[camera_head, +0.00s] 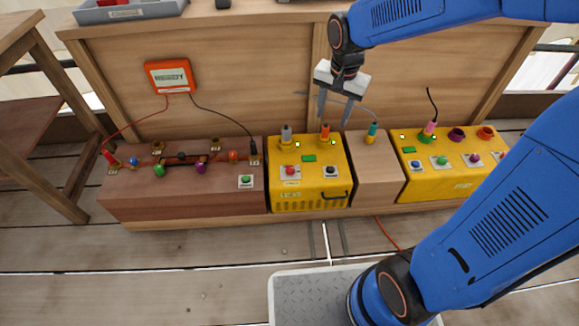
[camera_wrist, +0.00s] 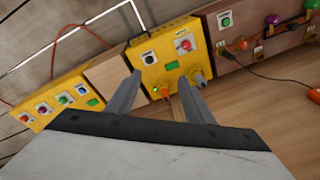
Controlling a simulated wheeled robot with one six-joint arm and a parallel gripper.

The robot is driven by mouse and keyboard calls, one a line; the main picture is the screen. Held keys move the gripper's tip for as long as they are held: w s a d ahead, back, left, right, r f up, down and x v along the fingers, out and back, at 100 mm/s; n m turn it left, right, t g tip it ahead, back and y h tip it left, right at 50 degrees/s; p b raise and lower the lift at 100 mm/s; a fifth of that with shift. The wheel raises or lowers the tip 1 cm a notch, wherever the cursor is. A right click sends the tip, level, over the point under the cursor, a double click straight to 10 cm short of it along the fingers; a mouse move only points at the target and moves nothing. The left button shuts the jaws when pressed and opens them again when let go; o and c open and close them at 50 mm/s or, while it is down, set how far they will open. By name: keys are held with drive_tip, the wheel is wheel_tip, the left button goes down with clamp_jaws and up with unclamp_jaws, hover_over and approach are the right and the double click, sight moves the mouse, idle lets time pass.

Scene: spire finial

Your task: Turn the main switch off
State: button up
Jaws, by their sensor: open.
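The middle yellow box (camera_head: 309,191) has a red knob (camera_head: 290,171) on a pale plate and a black knob (camera_head: 331,172) beside it. No label can be read to tell which one is the main switch. Two upright pieces, one grey (camera_head: 286,136) and one orange (camera_head: 325,132), stand at its back. My gripper (camera_head: 334,120) is open and empty, pointing down above the back right of this box. In the wrist view the red knob (camera_wrist: 185,45) and black knob (camera_wrist: 149,58) lie beyond my open fingers (camera_wrist: 161,79).
A brown box (camera_head: 180,195) with coloured knobs stands left, wired to an orange meter (camera_head: 171,76). A plain wooden block (camera_head: 377,171) and another yellow box (camera_head: 450,182) stand right. A wooden panel (camera_head: 230,70) rises behind. A grey metal tray (camera_head: 300,300) lies in front.

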drive_tip(key=w+a+f+m+g, duration=0.1)
drive_tip(key=w+a+f+m, duration=0.1)
drive_tip(key=w+a+f, duration=0.4)
drive_tip(key=m+g, duration=0.1)
drive_tip(key=m, duration=0.1)
approach(290, 168)
drive_tip(key=shift+h, duration=0.4)
drive_tip(key=f, duration=0.8)
drive_tip(key=shift+s+a+f, duration=0.25)
drive_tip(key=shift+f, duration=0.05)
drive_tip(key=c, duration=1)
